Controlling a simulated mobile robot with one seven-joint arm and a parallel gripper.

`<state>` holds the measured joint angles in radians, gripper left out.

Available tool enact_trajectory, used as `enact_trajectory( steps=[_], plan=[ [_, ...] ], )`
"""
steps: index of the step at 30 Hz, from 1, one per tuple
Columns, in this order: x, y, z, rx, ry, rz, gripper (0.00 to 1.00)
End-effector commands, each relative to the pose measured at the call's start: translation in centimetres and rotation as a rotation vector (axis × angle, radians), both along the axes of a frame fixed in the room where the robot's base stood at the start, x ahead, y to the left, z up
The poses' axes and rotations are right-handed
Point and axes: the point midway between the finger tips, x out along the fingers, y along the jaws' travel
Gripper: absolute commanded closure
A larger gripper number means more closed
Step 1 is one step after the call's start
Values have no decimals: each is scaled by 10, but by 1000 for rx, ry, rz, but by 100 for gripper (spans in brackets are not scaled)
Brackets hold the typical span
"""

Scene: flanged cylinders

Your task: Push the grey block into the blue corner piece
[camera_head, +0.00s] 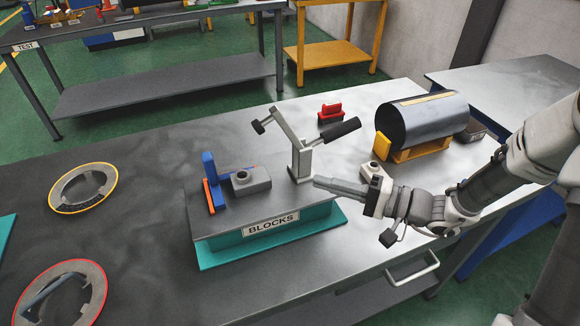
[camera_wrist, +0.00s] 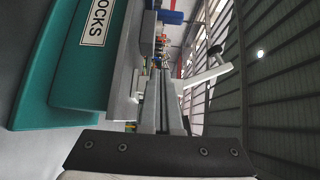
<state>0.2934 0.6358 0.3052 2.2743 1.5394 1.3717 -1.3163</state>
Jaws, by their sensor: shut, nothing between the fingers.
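The grey block (camera_head: 250,181), with a round hole in its top, sits on the teal-based BLOCKS stand (camera_head: 220,226). The blue corner piece (camera_head: 209,178), with an orange edge, stands upright just left of it. The two are very close; I cannot tell whether they touch. My gripper (camera_head: 318,182) is shut and empty, pointing left at the right end of the stand, apart from the block. In the wrist view its fingers (camera_wrist: 155,90) reach along the stand, and the block cannot be made out.
A grey lever clamp (camera_head: 298,150) with a black handle rises from the stand between my gripper and the block. A red piece (camera_head: 330,113) and a dark cylinder (camera_head: 424,120) on a yellow cradle lie behind. Yellow and red rings lie left. Table between rings and stand is clear.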

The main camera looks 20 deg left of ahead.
Motion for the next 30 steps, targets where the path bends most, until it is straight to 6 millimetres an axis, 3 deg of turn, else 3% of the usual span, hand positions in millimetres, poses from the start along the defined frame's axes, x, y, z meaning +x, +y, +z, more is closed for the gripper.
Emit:
enact_trajectory(
  steps=[8,21,30],
  plan=[
    [3,15,1,24,-1,-18,100],
    [10,105,1,22,0,-16,100],
    [-13,129,1,21,1,-20,100]
  ],
)
